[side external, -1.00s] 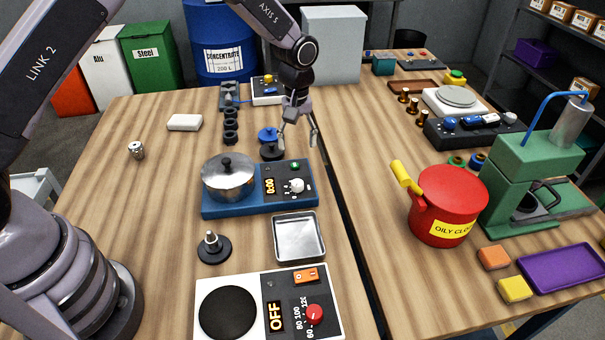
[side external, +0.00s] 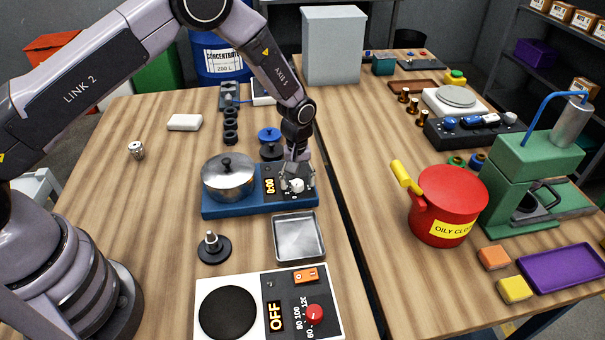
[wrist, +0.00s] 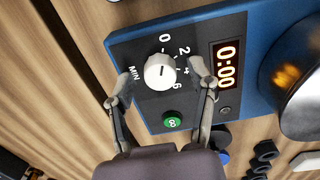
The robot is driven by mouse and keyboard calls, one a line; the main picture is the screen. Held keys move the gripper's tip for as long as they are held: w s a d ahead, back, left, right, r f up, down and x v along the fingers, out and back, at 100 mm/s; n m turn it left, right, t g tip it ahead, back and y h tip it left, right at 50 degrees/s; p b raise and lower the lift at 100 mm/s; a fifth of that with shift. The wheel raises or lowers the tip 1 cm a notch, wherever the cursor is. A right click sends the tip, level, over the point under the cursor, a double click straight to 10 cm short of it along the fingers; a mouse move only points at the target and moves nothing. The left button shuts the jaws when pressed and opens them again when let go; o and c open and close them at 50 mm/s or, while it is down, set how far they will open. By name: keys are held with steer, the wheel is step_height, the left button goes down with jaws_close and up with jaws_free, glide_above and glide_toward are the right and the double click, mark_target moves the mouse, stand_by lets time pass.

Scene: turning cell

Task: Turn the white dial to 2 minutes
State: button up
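The white dial (wrist: 160,71) sits on the black panel of the blue timer unit (side external: 244,207). In the wrist view its pointer line faces toward the 0 side of the scale, which is marked 0, 2, 4, 6 and MIN. The display (wrist: 227,65) reads 0:00. My gripper (wrist: 158,82) is open, with one finger on each side of the dial. A gap shows between the fingers and the dial. In the side view my gripper (side external: 297,185) is low over the panel and partly covers the dial.
A steel pot with a lid (side external: 228,180) stands on the left of the blue unit. A green button (wrist: 172,121) is beside the dial. A metal tray (side external: 299,238) and a hotplate reading OFF (side external: 228,312) lie nearer the camera.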

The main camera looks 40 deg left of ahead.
jaws_close()
steer(key=shift+m, duration=0.4)
steer(key=m, duration=0.3)
steer(key=shift+m, duration=2.5)
steer(key=shift+o, duration=0.3)
jaws_free()
